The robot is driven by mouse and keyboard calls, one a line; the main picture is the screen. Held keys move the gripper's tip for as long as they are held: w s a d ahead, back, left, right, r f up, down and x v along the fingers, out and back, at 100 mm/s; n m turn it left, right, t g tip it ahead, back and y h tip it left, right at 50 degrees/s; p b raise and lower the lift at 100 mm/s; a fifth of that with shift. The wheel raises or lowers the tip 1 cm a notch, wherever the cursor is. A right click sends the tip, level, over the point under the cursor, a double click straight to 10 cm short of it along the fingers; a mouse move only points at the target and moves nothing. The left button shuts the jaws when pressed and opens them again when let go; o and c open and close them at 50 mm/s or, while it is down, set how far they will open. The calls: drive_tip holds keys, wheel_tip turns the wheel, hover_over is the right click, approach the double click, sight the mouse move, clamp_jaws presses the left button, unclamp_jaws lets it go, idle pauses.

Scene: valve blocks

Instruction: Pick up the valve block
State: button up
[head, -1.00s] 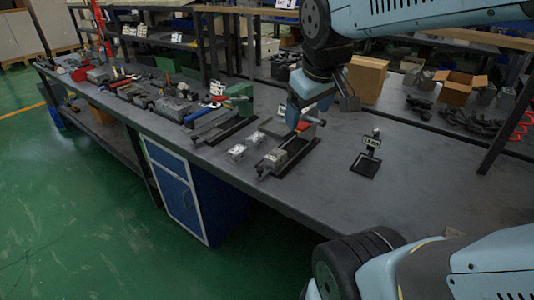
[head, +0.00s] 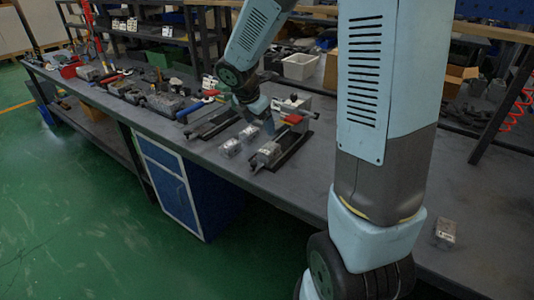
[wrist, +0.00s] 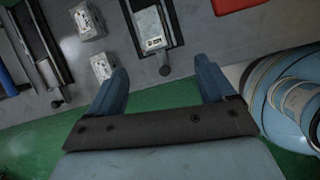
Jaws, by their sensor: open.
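Two small silvery valve blocks, a nearer one (head: 230,147) and a farther one (head: 248,133), lie loose on the bench. They also show in the wrist view, as one block (wrist: 87,20) and another (wrist: 102,66) left of the fingers. A third block (head: 268,150) sits in a black fixture beside them; in the wrist view it is a grey block (wrist: 150,28) beyond the fingertips. My gripper (wrist: 160,70) is open with nothing between its fingers. In the head view it is over the bench near the blocks, its fingers too small to read clearly.
Another grey block (head: 445,232) lies alone at the bench's right. A black fixture with a blue bar (wrist: 8,80) is at the wrist view's left. Tools crowd the bench's far left. A white bin (head: 300,66) stands behind. My arm hides the bench's middle right.

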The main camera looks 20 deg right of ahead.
sight(266, 151)
drive_tip(key=shift+n, duration=0.9)
drive_tip(key=x, duration=1)
drive_tip(key=a+x, duration=0.1)
drive_tip(key=x, duration=0.4)
drive_tip(key=shift+w+f, duration=0.5)
drive_tip(key=c, duration=1.4)
